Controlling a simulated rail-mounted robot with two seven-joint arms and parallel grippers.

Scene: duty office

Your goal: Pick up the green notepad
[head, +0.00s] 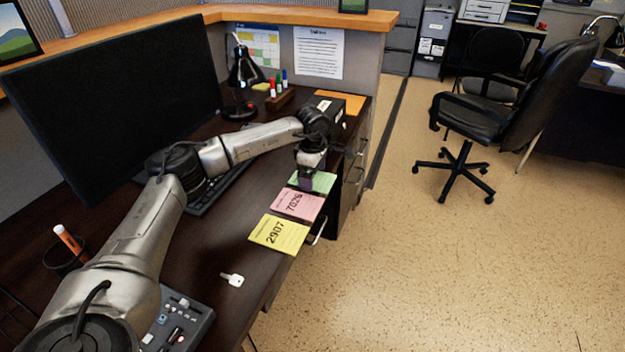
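The green notepad (323,182) lies on the dark desk near its right edge, just beyond the pink notepad (298,204). The yellow notepad (279,234) lies nearest. My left gripper (306,182) points down over the left part of the green notepad and hides some of it. Its fingers are small and dark here, so I cannot tell whether they are open, shut or touching the notepad. My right gripper is not in view.
A large monitor (120,95) and a keyboard (215,190) stand left of the notepads. A white key (232,279) lies on the near desk. Open floor lies right.

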